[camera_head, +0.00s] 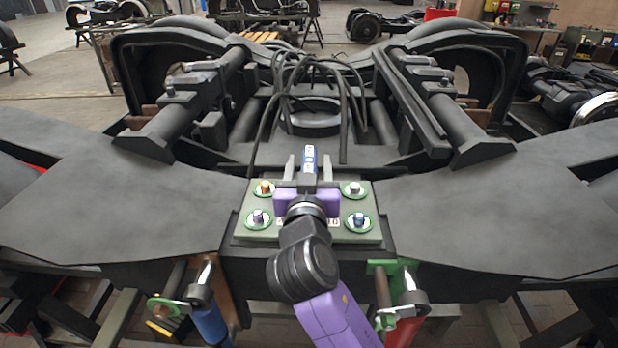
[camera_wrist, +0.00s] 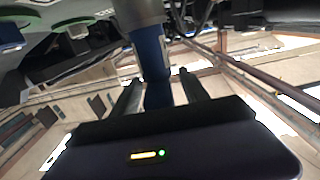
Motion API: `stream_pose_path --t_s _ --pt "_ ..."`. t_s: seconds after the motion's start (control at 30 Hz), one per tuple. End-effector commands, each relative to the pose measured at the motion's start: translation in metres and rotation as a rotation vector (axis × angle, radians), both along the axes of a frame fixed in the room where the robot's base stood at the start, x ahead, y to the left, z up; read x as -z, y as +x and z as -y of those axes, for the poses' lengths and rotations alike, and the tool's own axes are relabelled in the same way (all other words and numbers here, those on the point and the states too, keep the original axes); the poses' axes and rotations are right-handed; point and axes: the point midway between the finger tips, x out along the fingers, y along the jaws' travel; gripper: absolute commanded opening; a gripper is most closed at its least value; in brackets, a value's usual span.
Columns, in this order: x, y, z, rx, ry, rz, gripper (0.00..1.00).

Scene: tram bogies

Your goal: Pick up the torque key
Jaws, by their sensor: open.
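A blue tool with a pale marking (camera_head: 310,158), which looks to be the torque key, stands between the fingers of my gripper (camera_head: 309,170). In the wrist view the blue shaft (camera_wrist: 151,52) has a grey cylindrical part above it. The two dark fingers of my gripper (camera_wrist: 162,88) are apart, one on each side of the shaft. I cannot tell whether they touch it. My purple gripper body and wrist hide part of the green-grey plate (camera_head: 338,236) below. The tool's far end is hidden or unclear.
The plate carries several green-ringed bolts (camera_head: 358,221), on a wide dark bogie frame (camera_head: 130,215). A tool with a blue handle (camera_head: 211,325) hangs at the front left edge and one with a red handle (camera_head: 402,333) at the front right. Black cables (camera_head: 268,125) loop behind my gripper.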

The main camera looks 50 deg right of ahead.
Motion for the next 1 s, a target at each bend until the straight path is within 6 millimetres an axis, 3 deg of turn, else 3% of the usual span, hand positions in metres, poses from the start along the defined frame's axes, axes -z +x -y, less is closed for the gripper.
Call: stream_pose_path --t_s 0.2,0.47,1.0 --pt "0.0006 0.0005 0.0005 0.0 0.0 0.0 0.53" --pt "0.0005 0.0003 0.0003 0.0 0.0 0.0 0.02" --pt "0.0004 0.0003 0.0 -0.001 0.0 0.0 0.0"
